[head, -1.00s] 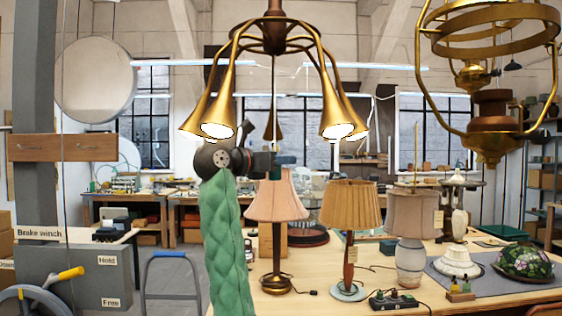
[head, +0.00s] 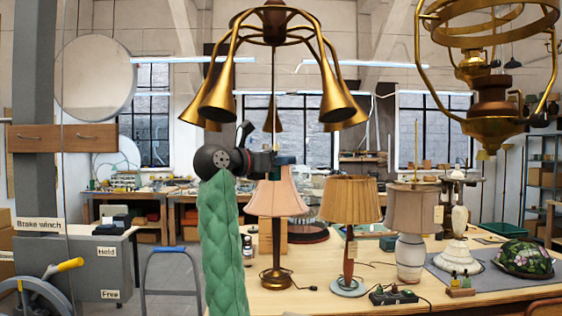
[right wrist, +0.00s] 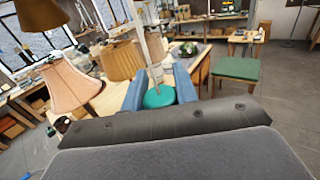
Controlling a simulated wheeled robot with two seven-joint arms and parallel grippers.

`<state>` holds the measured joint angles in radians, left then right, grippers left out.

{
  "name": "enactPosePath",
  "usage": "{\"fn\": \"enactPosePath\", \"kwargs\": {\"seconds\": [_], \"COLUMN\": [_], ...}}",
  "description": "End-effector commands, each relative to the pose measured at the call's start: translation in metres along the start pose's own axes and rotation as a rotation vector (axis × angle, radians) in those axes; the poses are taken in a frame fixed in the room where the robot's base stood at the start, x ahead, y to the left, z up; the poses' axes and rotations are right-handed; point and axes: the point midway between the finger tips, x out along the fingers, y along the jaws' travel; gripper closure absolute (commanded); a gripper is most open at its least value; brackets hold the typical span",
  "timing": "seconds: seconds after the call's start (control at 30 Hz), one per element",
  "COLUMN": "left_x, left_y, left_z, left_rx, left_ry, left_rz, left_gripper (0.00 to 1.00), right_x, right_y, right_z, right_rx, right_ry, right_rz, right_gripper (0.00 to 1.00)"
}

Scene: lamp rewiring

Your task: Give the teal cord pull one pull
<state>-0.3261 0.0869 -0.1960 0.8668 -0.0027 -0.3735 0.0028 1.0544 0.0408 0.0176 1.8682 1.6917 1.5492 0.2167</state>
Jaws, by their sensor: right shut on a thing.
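The brass chandelier (head: 273,25) hangs at top centre with several trumpet-shaped shades, all dark now. A thin cord (head: 273,90) runs down from its middle toward my right gripper. My right gripper (head: 280,160) is below the shades and shut on the teal cord pull (head: 286,160), which is mostly hidden in the head view. In the right wrist view the round teal pull (right wrist: 158,97) sits between the two blue fingers of my right gripper (right wrist: 159,88). My left gripper is not in view.
A pink lamp (head: 277,198) stands just below my gripper on the workbench (head: 330,300). A pleated lamp (head: 350,202) and other lamps stand to the right. A brass lantern frame (head: 490,70) hangs at upper right. A grey brake winch box (head: 85,265) is at lower left.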

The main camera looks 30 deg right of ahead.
Motion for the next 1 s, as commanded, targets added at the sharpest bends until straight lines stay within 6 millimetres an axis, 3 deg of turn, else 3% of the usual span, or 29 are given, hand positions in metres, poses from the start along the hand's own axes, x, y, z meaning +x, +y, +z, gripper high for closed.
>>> {"fn": "enactPosePath", "kwargs": {"seconds": [1.0], "left_x": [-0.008], "left_y": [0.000], "left_z": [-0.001], "left_rx": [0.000], "left_ry": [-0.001], "left_rz": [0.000], "left_gripper": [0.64], "right_x": [0.000], "right_y": [0.000], "right_z": [0.027], "right_rx": [0.000], "right_ry": [0.000], "right_rz": [0.000], "right_gripper": [0.93]}}
